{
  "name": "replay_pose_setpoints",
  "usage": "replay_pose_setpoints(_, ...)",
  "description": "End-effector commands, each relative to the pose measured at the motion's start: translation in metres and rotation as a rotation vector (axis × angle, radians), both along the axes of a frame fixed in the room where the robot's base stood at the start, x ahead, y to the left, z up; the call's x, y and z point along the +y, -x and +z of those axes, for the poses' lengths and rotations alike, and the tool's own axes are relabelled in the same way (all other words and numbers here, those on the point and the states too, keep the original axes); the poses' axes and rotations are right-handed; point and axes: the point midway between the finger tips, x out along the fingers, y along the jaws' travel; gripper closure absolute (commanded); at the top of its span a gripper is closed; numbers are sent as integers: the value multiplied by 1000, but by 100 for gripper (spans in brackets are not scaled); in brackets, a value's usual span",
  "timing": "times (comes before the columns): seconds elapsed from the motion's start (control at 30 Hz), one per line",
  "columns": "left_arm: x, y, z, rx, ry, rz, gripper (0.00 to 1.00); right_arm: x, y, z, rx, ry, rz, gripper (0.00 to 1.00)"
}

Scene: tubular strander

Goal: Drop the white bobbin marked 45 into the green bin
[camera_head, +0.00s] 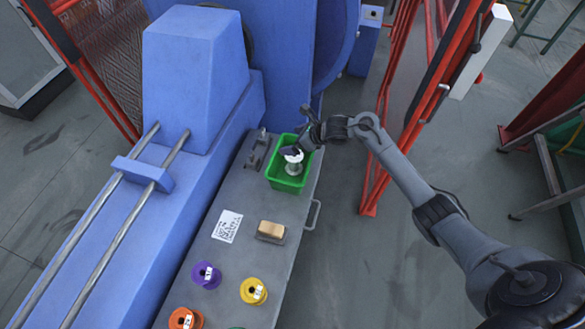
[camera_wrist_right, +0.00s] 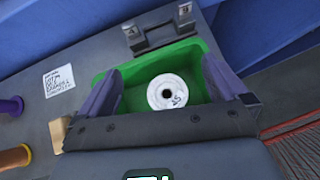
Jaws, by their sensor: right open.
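The white bobbin (camera_head: 293,168) is inside the outline of the green bin (camera_head: 276,181), its round end facing up. In the right wrist view the bobbin (camera_wrist_right: 160,99) shows a dark centre hole and a mark that looks like 45, upside down. The bin (camera_wrist_right: 138,65) surrounds it there. Whether the bobbin rests on the bin floor is hard to tell. My right gripper (camera_head: 297,147) is over the bin. In the wrist view its two fingers (camera_wrist_right: 163,72) are wide apart, one on each side of the bobbin, with visible gaps. My left gripper is out of view.
The bin stands on a grey bench (camera_head: 245,199). Purple (camera_head: 206,275), yellow (camera_head: 253,291) and orange (camera_head: 185,318) bobbins stand at its near end. A tan-topped block (camera_head: 271,230) and a printed sheet (camera_head: 227,226) lie between. The blue machine (camera_head: 190,80) borders the bench on the left.

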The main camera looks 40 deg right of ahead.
Motion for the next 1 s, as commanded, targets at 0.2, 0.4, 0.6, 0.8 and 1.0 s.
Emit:
replay_pose_setpoints(0.2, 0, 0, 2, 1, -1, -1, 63, -3, 5, 6, -1, 3, 0, 0)
replay_pose_setpoints(0.4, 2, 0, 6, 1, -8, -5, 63, -12, 25, 25, 0, 5, 0, 0)
replay_pose_setpoints(0.6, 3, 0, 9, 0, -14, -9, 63, -22, 49, 48, 1, 6, 1, 0)
replay_pose_setpoints(0.8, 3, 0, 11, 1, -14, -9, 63, -29, 67, 65, 0, 3, 0, 0)
replay_pose_setpoints(1.0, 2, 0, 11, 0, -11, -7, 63, -31, 74, 72, 1, 1, 1, 0)
